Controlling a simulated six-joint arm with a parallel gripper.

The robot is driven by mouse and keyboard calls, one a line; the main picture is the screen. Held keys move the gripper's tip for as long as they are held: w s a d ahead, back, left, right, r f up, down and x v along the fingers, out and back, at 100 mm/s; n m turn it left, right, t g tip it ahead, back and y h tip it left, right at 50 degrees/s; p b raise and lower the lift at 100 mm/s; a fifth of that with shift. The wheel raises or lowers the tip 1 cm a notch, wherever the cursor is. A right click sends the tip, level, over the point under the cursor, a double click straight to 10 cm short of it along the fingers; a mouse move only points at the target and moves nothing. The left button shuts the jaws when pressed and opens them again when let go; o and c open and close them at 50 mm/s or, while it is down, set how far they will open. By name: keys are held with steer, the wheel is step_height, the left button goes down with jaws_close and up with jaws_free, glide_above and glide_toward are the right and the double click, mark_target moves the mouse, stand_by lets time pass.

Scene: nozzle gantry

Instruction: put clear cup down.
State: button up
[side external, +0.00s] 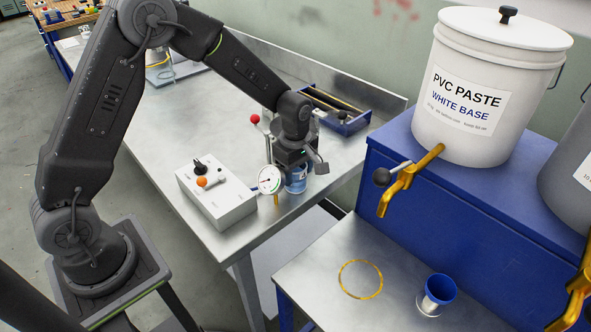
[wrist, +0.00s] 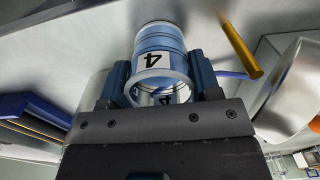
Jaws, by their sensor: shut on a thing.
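The clear cup (wrist: 160,62) is see-through with a bluish tint and carries a white label with a black 4. In the wrist view it sits between the two fingers of my gripper (wrist: 162,82), which is shut on it. In the side view the cup (side external: 297,181) shows just below my gripper (side external: 296,166), over the steel table (side external: 330,180) near its right edge. I cannot tell whether its base touches the table.
A dial gauge (side external: 270,180) and a grey control box (side external: 215,192) stand left of the cup. A blue tray (side external: 345,122) lies behind. A PVC paste bucket (side external: 490,90) stands right.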

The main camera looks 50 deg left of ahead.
steer(key=o, duration=1)
steer(key=shift+f, duration=0.1)
steer(key=s+r+m+t, duration=0.1)
steer(key=s+r+m, duration=0.15)
steer(key=r, duration=0.65)
steer(key=s+r+m+t, duration=0.15)
steer(key=s+r, duration=0.25)
steer(key=r, duration=0.6)
steer(key=shift+s+d+r+m+t, duration=0.1)
steer(key=shift+s+r+m+t, duration=0.4)
steer(key=shift+s+m, duration=2.15)
steer(key=shift+s+d+r+m+t, duration=0.1)
steer(key=shift+s+r+m+t, duration=0.45)
steer(key=shift+s+m, duration=2.05)
steer(key=shift+s+r+m+t, duration=0.5)
steer(key=shift+s+m, duration=1.25)
steer(key=shift+s, duration=1.7)
